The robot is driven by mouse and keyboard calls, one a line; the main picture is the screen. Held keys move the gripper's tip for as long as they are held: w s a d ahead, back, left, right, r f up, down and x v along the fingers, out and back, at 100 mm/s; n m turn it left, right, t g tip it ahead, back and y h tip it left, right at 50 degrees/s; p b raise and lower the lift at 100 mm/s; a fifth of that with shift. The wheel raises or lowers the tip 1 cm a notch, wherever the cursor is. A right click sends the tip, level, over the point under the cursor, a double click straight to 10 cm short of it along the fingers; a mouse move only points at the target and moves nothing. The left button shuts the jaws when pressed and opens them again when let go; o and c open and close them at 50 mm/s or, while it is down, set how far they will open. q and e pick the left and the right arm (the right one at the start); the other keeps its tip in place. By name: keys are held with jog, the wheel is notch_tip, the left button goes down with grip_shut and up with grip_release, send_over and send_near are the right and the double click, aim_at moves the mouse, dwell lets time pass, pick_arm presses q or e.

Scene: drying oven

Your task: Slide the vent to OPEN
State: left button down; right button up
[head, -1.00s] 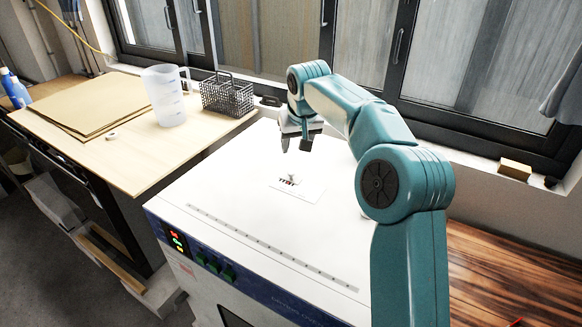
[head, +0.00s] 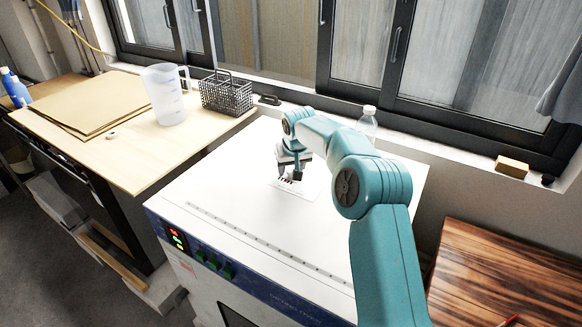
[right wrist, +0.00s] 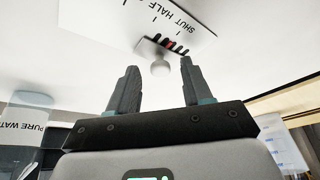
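The vent sits on the oven's white top (head: 235,185). In the right wrist view its pale round knob (right wrist: 160,68) stands beside a row of dark slots (right wrist: 172,46) with a red mark among them. The vent's white label plate (right wrist: 190,22) reads SHUT and HALF; the rest of its text is out of frame. My right gripper (head: 290,178) is over the plate in the head view, hiding much of the vent. In the right wrist view the fingers (right wrist: 159,66) are open, one on each side of the knob, with gaps showing. My left gripper is not in view.
A clear bottle (head: 367,122) stands behind my right arm near the oven's back edge. A wooden table (head: 135,150) at left holds a plastic jug (head: 165,97) and a black wire basket (head: 226,95). The oven top left of my gripper is clear.

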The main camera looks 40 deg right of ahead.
grip_shut()
jog(key=shift+s+f, duration=0.1)
jog(key=shift+f, duration=0.05)
jog(key=s+b, duration=0.1)
jog(key=s, duration=0.1)
jog(key=s+d+b, duration=0.1)
jog(key=s+b, duration=0.1)
jog(key=s+d+b, duration=0.1)
jog(key=s, duration=0.1)
jog(key=shift+w+a, duration=0.15)
jog(key=shift+o, duration=0.6)
grip_release()
